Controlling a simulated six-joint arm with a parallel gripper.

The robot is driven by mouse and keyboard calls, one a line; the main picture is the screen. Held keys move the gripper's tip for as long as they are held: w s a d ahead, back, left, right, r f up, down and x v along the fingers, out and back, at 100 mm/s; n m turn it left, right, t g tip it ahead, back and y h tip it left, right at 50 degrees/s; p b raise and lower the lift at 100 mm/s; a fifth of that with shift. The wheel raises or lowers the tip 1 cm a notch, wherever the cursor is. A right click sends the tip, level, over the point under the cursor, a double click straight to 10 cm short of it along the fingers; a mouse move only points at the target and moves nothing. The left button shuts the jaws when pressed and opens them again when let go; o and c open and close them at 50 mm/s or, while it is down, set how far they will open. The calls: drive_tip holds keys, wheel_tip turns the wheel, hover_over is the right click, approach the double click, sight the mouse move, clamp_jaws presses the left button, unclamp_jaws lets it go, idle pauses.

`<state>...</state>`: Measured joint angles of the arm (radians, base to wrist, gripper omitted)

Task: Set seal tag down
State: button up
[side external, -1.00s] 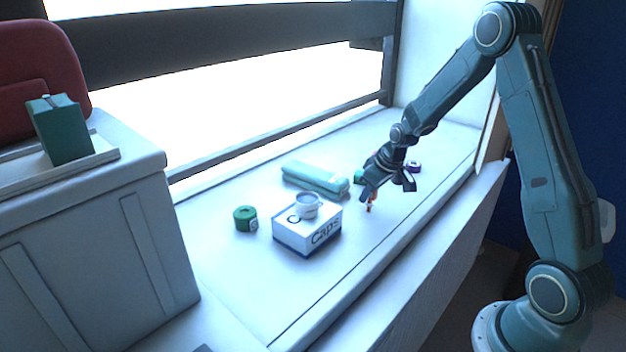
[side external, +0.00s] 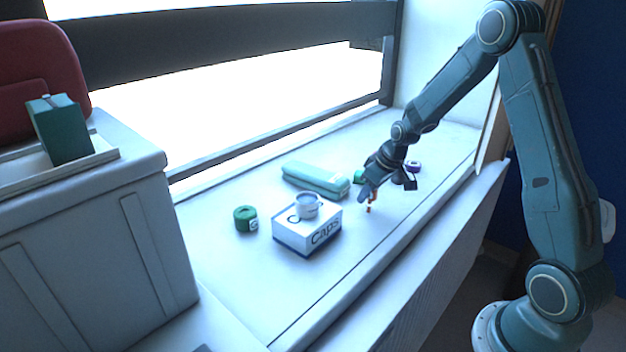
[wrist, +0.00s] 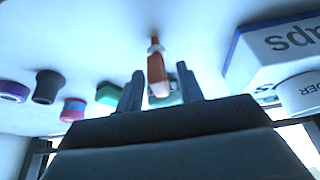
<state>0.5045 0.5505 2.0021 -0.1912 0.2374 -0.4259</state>
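A slim orange piece with a pale collar, which I take to be the seal tag (wrist: 156,66), shows between my fingertips in the wrist view. In the side view the seal tag (side external: 369,207) shows just below my gripper (side external: 386,190), low over the white bench. My gripper (wrist: 160,85) is open: its two dark fingers stand on either side of the tag, with a visible gap at each side. I cannot tell whether the tag's lower end touches the bench.
A white "Caps" box (side external: 306,236) with a round container (side external: 308,205) on top stands left of my gripper. A purple roll (side external: 413,166) is behind. The bench's front strip is clear.

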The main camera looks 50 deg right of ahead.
drive_tip(key=v, duration=1.1)
drive_tip(key=shift+r, duration=0.25)
drive_tip(key=shift+s, duration=0.15)
drive_tip(key=s+a+r, duration=0.9)
drive_tip(key=a, duration=0.4)
drive_tip(key=s+a+r, duration=0.1)
drive_tip(key=s+a, duration=0.2)
drive_tip(key=s, duration=0.3)
drive_tip(key=s+a+t, duration=0.1)
drive_tip(key=s+a, duration=0.2)
drive_tip(key=s, duration=0.4)
drive_tip(key=shift+r, duration=0.4)
drive_tip(key=shift+s, duration=0.1)
